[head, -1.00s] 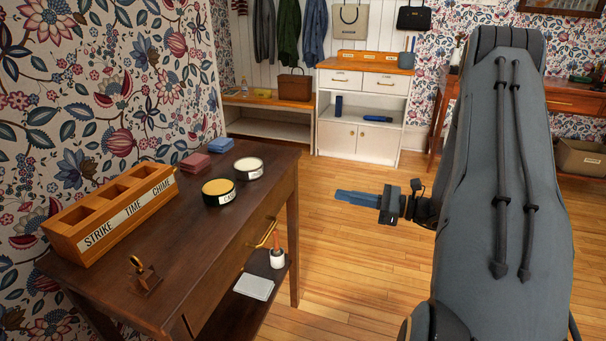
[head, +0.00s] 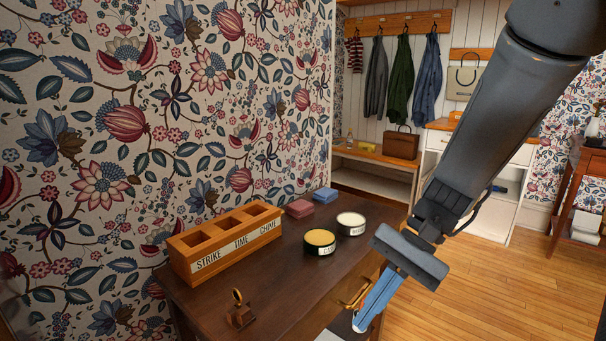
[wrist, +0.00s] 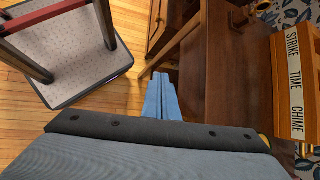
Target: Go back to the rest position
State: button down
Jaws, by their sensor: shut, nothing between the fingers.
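My gripper (head: 376,302) has its blue fingers closed together and empty. In the head view it points down in front of the right edge of the dark wooden table (head: 270,302). In the wrist view my gripper (wrist: 160,95) hangs over the floor beside the table edge, apart from the table as far as I can tell. My grey arm reaches down to it from the top right of the head view.
Open floor (head: 480,265) lies right.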

jog(key=s+r+n+t+h, duration=0.3)
jog(key=s+n+h, duration=0.35)
jog(key=n, duration=0.35)
jog(key=d+r+m+p, duration=0.2)
jog(key=d+r+p, duration=0.5)
jog(key=p, duration=0.7)
jog(key=shift+s+d, duration=0.2)
jog(key=shift+d, duration=0.25)
